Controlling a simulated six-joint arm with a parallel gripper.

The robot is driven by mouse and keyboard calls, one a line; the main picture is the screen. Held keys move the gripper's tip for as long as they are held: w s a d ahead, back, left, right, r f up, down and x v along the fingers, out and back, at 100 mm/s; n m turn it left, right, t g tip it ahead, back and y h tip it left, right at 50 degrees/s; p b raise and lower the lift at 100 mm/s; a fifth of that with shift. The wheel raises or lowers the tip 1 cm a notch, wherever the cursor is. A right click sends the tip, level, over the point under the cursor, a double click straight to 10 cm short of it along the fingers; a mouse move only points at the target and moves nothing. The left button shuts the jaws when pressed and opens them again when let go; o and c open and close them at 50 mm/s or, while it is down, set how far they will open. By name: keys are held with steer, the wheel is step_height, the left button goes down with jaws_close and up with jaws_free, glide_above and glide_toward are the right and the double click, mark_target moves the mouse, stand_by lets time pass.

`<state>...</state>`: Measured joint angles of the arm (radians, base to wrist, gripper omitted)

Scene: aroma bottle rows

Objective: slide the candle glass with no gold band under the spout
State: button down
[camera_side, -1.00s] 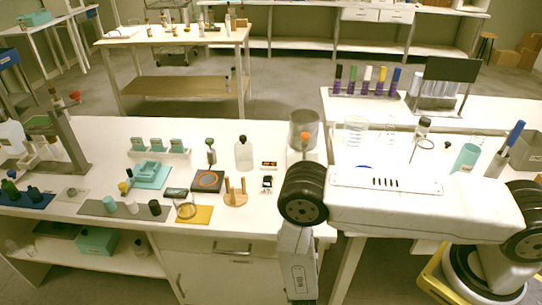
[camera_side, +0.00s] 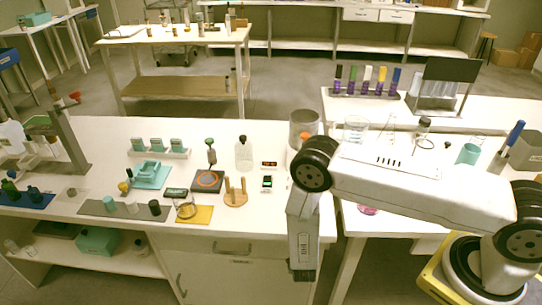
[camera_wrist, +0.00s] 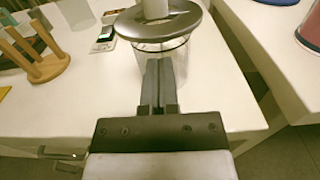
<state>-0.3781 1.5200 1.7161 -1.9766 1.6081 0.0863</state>
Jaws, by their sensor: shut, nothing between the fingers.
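My gripper (camera_wrist: 160,64) shows in the wrist view with its fingers together and empty. The fingers point at a clear glass vessel (camera_wrist: 150,60) under a grey disc; I cannot tell if they touch. In the side view my gripper cannot be made out behind the arm. Small cups stand on a grey mat at the front left: a teal one (camera_side: 109,204), a white one (camera_side: 131,207) and a dark one (camera_side: 155,208). I cannot tell whether these are the candle glasses; no gold band is readable. A stand (camera_side: 66,130) rises at the far left; no spout can be identified for certain.
A wooden peg holder (camera_side: 236,193), a small timer (camera_side: 267,183) and a yellow mat (camera_side: 202,214) lie near the front edge. A clear bottle (camera_side: 243,154) stands behind. A teal cup (camera_side: 467,154) is on the right bench.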

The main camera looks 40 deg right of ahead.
steer(key=x, duration=1.1)
steer(key=shift+w+d, duration=0.25)
steer(key=shift+d, duration=0.05)
steer(key=v, duration=1.4)
steer(key=shift+r, duration=0.1)
